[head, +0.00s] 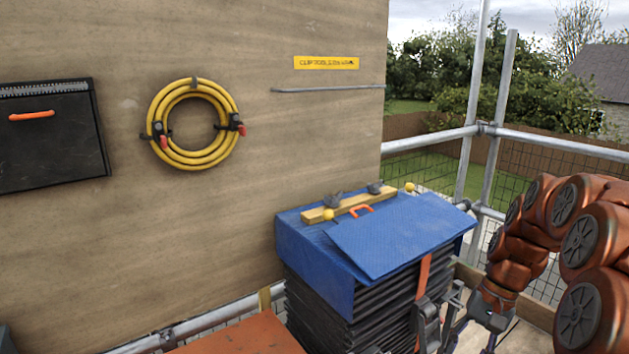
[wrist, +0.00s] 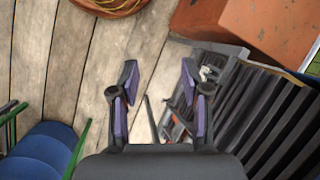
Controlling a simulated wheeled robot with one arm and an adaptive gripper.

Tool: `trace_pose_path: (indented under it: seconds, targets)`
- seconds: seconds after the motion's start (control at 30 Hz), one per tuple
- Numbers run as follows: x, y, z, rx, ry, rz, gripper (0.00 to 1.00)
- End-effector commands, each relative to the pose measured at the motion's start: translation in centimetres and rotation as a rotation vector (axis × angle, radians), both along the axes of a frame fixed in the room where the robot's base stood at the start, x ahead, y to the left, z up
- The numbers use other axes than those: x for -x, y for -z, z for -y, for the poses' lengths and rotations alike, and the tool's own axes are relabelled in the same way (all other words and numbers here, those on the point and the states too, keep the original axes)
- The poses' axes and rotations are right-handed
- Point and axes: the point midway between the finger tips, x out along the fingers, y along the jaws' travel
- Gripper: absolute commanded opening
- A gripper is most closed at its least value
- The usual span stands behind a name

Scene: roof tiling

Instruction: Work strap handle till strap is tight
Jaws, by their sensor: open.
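An orange strap (head: 423,275) runs down the front of a stack of dark tiles (head: 345,318). A dark buckle with a handle (head: 427,322) sits on the strap low in the head view. My gripper (wrist: 160,75) is open and empty, with purple pads on its fingers. In the head view it is at the lower right, beside the buckle, and partly cut off by the frame. In the wrist view the tile stack (wrist: 265,115) is to the right. A bit of orange strap (wrist: 180,128) shows between and behind the fingers. I cannot tell whether the strap is tight.
A blue cover (head: 395,235) lies over the stack, with a wooden batten (head: 350,205) on top. An orange box (head: 245,335) stands left of the stack. Scaffold rails (head: 560,145) stand behind at the right. An orange coil (wrist: 110,5) lies on the plank floor (wrist: 60,65).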

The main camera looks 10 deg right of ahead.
Motion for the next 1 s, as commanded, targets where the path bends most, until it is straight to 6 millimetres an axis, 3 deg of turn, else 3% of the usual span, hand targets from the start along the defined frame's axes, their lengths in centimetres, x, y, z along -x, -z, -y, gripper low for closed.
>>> trace_pose_path:
  seconds: [0.03, 0.2, 0.5, 0.7, 1.0]
  targets:
    - [0.6, -0.4, -1.9, 0.01, -0.045, -0.001, 0.46]
    - [3.1, -1.0, -7.0, 0.048, -0.18, -0.004, 0.46]
    - [9.4, -0.8, -13.7, 0.115, -0.399, -0.009, 0.46]
    - [14.1, 0.0, -16.2, 0.164, -0.525, -0.005, 0.46]
    - [19.1, 1.3, -17.4, 0.209, -0.643, -0.004, 0.46]
